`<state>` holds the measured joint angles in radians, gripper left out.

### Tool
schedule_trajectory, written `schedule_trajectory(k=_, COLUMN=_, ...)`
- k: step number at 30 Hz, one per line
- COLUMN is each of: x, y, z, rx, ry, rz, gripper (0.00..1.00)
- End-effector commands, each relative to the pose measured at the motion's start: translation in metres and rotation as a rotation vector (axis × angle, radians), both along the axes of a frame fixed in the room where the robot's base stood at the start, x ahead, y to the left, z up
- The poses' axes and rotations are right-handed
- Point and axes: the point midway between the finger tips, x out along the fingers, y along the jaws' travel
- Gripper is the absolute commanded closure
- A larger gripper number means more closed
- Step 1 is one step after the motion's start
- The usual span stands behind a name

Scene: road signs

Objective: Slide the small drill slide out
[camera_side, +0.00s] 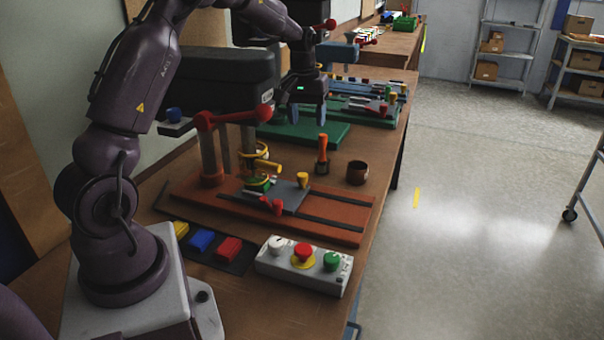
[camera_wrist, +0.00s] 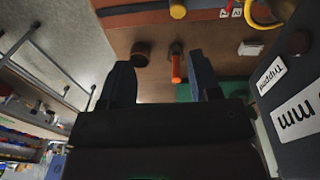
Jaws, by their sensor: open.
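A drill stand with a red-brown base (camera_side: 335,228) stands on the bench. A grey slide plate (camera_side: 292,196) sits on its dark rails, with a yellow knob (camera_side: 302,180) on top and a red handle (camera_side: 271,205) at its front. Farther back is another machine with a green base (camera_side: 362,112) and a grey slide with red parts. I cannot tell which slide is the small one. My gripper (camera_side: 307,112) is open and empty, pointing down above the bench behind the red-brown base.
An orange-handled tool (camera_side: 322,155) stands upright beside a brown cup (camera_side: 357,173). A green plate (camera_side: 310,132) lies beyond them. A button box (camera_side: 305,265) and a dark tray with coloured blocks (camera_side: 200,242) are in front. A dark drill head (camera_side: 225,80) overhangs the left side.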

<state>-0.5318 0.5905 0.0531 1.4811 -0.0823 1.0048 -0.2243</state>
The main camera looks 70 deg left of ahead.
Motion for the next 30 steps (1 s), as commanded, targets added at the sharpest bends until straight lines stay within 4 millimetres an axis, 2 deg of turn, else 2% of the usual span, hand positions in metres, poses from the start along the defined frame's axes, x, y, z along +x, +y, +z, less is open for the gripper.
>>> schedule_trajectory(k=1, x=0.0, y=0.013, z=-0.016, rx=-0.011, ry=0.017, rz=0.032, gripper=0.43)
schedule_trajectory(k=3, x=0.001, y=0.026, z=-0.03, rx=-0.022, ry=0.031, rz=0.063, gripper=0.43)
schedule_trajectory(k=8, x=0.0, y=0.04, z=-0.048, rx=-0.032, ry=0.046, rz=0.1, gripper=0.43)
schedule_trajectory(k=14, x=0.0, y=0.04, z=-0.068, rx=-0.035, ry=0.051, rz=0.103, gripper=0.43)
schedule_trajectory(k=24, x=0.002, y=0.038, z=-0.138, rx=-0.034, ry=0.05, rz=0.102, gripper=0.43)
schedule_trajectory(k=30, x=0.004, y=0.038, z=-0.166, rx=-0.033, ry=0.047, rz=0.101, gripper=0.43)
